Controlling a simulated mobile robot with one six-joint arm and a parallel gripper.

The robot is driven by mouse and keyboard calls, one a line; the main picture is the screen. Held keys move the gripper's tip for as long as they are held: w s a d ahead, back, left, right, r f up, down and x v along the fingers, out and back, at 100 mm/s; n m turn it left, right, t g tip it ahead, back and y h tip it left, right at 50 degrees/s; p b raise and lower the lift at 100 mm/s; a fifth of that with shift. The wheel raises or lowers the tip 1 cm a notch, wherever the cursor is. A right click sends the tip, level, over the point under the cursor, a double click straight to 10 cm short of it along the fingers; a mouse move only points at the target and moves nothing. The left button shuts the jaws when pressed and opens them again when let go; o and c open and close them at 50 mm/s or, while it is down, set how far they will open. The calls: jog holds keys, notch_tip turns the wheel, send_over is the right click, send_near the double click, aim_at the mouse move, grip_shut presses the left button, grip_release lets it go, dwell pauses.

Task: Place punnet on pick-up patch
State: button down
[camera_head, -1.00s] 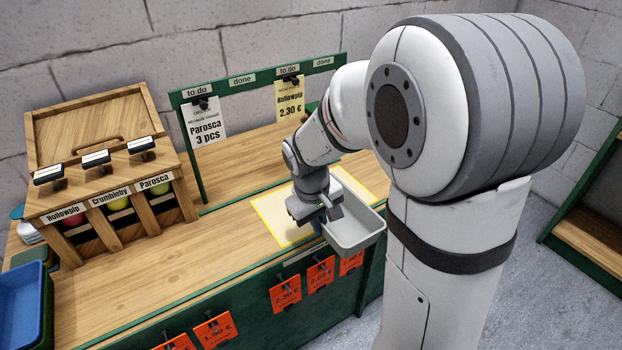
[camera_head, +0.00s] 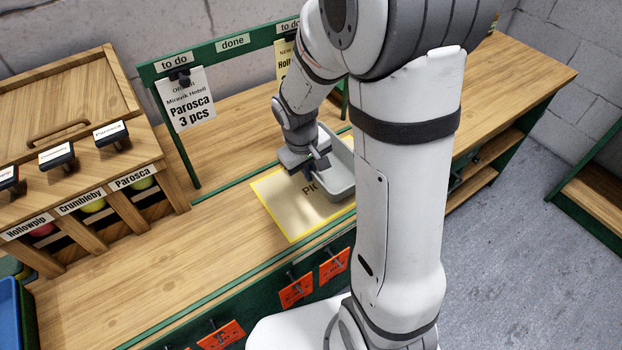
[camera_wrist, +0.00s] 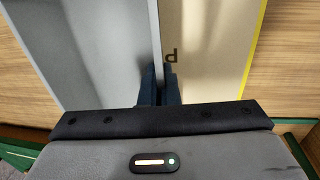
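The punnet is an empty grey tray (camera_head: 341,188) at the right part of the pick-up patch (camera_head: 275,207), a pale, yellow-edged rectangle on the wooden counter. My gripper (camera_head: 312,168) is shut on the punnet's left wall. In the wrist view, the dark fingers (camera_wrist: 160,88) pinch the wall of the punnet (camera_wrist: 110,45), and the patch (camera_wrist: 212,50) with a letter P lies beside it. The punnet looks level. My arm hides its right part, and I cannot tell whether its base touches the patch.
A wooden apple dispenser (camera_head: 75,130) stands at the left, with a blue crate (camera_head: 12,310) below it. A green rail (camera_head: 210,50) with order cards (camera_head: 187,100) stands behind the patch. Orange price tags (camera_head: 297,290) hang at the front. The counter left of the patch is clear.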

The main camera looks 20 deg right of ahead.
aim_at(311, 191)
jog(key=shift+f, duration=2.05)
jog(key=shift+f, duration=0.1)
jog(key=c, duration=2.1)
grip_release()
jog(key=shift+f, duration=0.1)
jog(key=o, duration=0.4)
